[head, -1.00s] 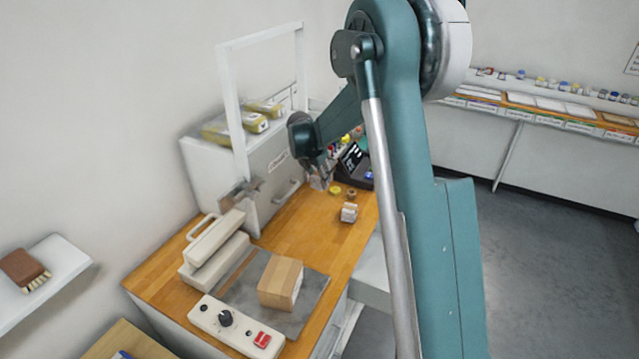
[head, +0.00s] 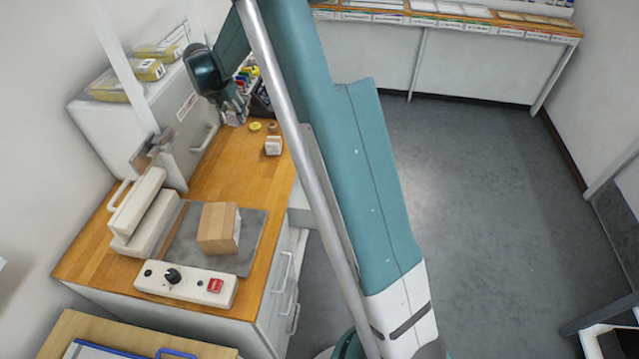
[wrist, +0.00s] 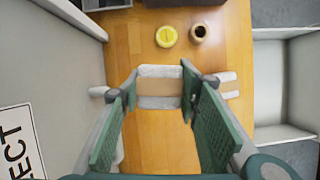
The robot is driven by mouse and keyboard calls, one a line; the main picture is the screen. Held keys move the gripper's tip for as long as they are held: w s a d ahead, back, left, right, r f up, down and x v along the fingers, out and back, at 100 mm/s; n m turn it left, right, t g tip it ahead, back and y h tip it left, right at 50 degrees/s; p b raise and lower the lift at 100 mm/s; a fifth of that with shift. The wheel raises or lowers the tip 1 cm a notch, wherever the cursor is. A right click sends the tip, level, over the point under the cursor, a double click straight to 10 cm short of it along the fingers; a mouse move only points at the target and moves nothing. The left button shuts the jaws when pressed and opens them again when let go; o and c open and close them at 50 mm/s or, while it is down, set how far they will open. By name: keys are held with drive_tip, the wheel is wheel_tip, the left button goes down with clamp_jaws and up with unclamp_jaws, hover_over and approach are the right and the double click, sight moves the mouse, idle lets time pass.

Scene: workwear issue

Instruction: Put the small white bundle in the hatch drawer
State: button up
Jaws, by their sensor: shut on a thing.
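My gripper (wrist: 160,88) is shut on a small white bundle (wrist: 160,72) with a brown band around its middle. The bundle sits between the two green fingertips, over the wooden bench top. In the head view my gripper (head: 234,110) is in front of the grey cabinet, and the held bundle is hard to make out there. A second white banded bundle (head: 273,146) stands on the bench; it also shows in the wrist view (wrist: 229,77), partly behind the right finger. An open white drawer-like tray (wrist: 288,132) shows at the right of the wrist view and looks empty.
The labelled grey cabinet (head: 185,125) stands left of my gripper. Yellow tape (wrist: 166,37) and a brown roll (wrist: 199,32) lie on the bench beyond the bundle. A cardboard box (head: 218,228), a sealer (head: 142,215) and a control panel (head: 186,284) occupy the near bench.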

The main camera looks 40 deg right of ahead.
wheel_tip(320, 180, up, 4)
drive_tip(key=shift+f, duration=0.1)
drive_tip(key=s+d+m+g+h+b, duration=0.2)
drive_tip(key=s+d+m+b, duration=0.85)
drive_tip(key=s+d, duration=2.25)
wheel_tip(320, 180, down, 23)
drive_tip(key=n+y+b, duration=0.1)
drive_tip(key=n+b, duration=0.1)
drive_tip(key=shift+w+r+n+g, duration=0.2)
drive_tip(key=shift+w+n+g, duration=0.1)
drive_tip(key=shift+n+g, duration=0.1)
drive_tip(key=shift+d, duration=0.1)
drive_tip(key=shift+f+b, duration=0.6)
drive_tip(key=shift+f, duration=2.5)
drive_tip(key=shift+f, duration=0.1)
drive_tip(key=shift+f+b, duration=0.45)
drive_tip(key=shift+f, duration=1.35)
